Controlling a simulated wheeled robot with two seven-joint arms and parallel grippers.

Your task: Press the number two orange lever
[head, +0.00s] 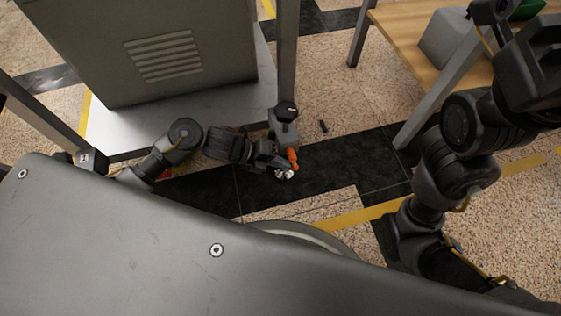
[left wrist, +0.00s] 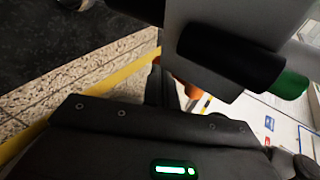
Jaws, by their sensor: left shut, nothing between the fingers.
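An orange lever (head: 293,158) stands out from a small grey box with a black top (head: 284,125), fixed to the upright metal post. My left gripper (head: 281,168) is at the lever, just to its left and below. It is shut and holds nothing. I cannot tell whether it touches the lever. In the left wrist view, an orange part (left wrist: 187,87) shows partly behind the dark gripper body, and the fingertips are mostly hidden. No number on the lever can be read. My right arm stands at the right of the head view, but its fingers do not show.
The metal post (head: 288,60) rises beside a grey vented cabinet (head: 190,60) on a pale base. A wooden table (head: 410,30) with a grey box is at the upper right. The left wrist view shows a black cylinder (left wrist: 228,58) and a green part (left wrist: 290,84) close by.

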